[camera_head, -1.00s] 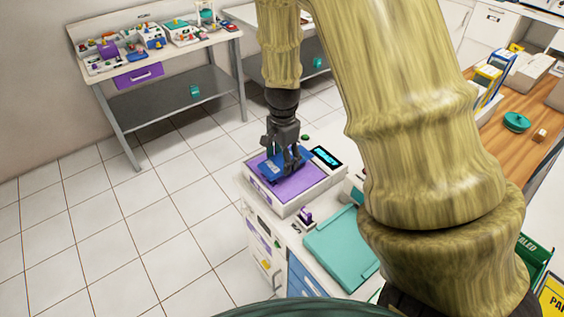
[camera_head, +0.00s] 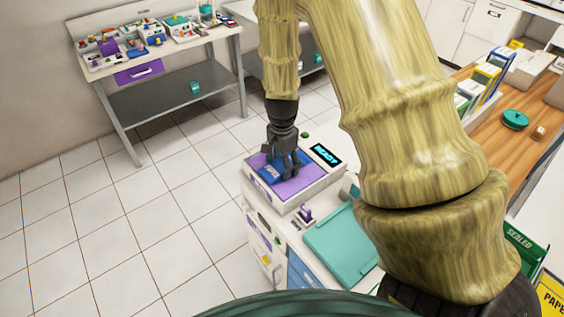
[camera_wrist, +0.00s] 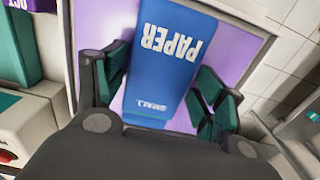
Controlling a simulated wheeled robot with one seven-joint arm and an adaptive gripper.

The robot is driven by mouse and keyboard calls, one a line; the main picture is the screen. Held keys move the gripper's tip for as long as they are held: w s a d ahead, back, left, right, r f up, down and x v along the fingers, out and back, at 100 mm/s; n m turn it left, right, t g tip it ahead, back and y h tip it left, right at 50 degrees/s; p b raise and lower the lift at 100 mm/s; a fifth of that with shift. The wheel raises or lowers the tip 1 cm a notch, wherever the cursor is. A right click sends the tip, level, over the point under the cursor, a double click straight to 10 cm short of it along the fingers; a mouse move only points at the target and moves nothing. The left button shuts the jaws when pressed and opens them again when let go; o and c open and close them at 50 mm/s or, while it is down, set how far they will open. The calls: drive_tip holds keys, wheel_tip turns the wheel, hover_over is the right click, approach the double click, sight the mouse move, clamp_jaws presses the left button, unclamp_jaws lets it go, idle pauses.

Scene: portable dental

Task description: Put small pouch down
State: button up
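The small pouch (camera_wrist: 168,62) is blue, with "PAPER" and "SMALL" in white, upside down in the wrist view. In the head view the pouch (camera_head: 269,174) lies on the purple top plate (camera_head: 296,190) of a white device. My gripper (camera_head: 284,172) is low over the plate, fingers pointing down, one on each side of the pouch. In the wrist view the dark fingers with green pads (camera_wrist: 160,92) stand apart, with purple plate showing between them and the pouch's sides.
A lit "READY" display (camera_head: 325,155) is beside the plate. A teal tray (camera_head: 343,240) and a small purple item (camera_head: 304,214) are on the cabinet nearby. A cluttered bench (camera_head: 150,45) stands at the back left. Tiled floor at the left is clear.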

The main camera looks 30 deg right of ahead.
sight(282, 166)
drive_tip(key=shift+o, duration=0.4)
drive_tip(key=shift+r, duration=0.1)
drive_tip(key=shift+w+r, duration=0.1)
drive_tip(key=shift+r, duration=0.45)
wheel_tip(282, 166, up, 11)
drive_tip(key=b, duration=0.2)
drive_tip(key=shift+a+f, duration=0.1)
idle(0.4)
